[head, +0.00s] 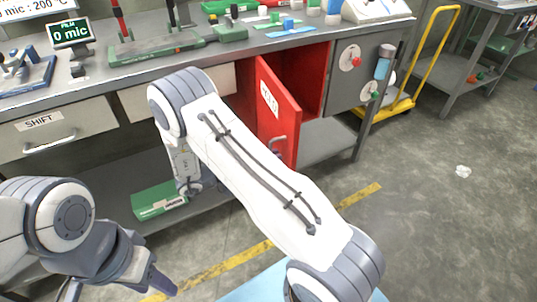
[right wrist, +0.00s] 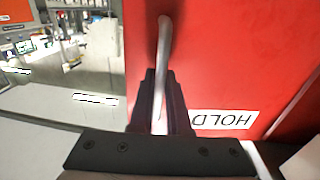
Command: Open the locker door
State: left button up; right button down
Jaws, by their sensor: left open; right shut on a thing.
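The red locker door (head: 285,125) stands partly open under the bench, swung outward, with its free edge toward the viewer. The red locker interior (head: 305,70) shows to its right. The door's metal handle (head: 279,142) is on its outer face; the right wrist view also shows the handle (right wrist: 162,50). My right gripper (right wrist: 160,105) is shut around the handle in that view, beside the label reading HOLD. In the head view my right arm hides this gripper. My left gripper (head: 115,288) is open and empty at the bottom left, away from the door.
The grey bench top (head: 150,68) carries tools and a small display. A drawer marked SHIFT (head: 55,132) is at the left. A green box (head: 158,200) lies on the lower shelf. A yellow trolley (head: 430,60) stands right of the locker. The floor at right is mostly clear.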

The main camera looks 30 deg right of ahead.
jog(key=shift+w, duration=0.1)
jog(key=c, duration=0.9)
grip_release()
jog(key=shift+a, duration=0.1)
jog(key=a, duration=0.3)
jog(key=w+a, duration=0.1)
jog(key=a, duration=0.6)
jog(key=shift+w+a+p, duration=0.1)
jog(key=shift+w+p, duration=0.2)
jog(key=shift+w, duration=0.05)
jog(key=shift+w, duration=0.1)
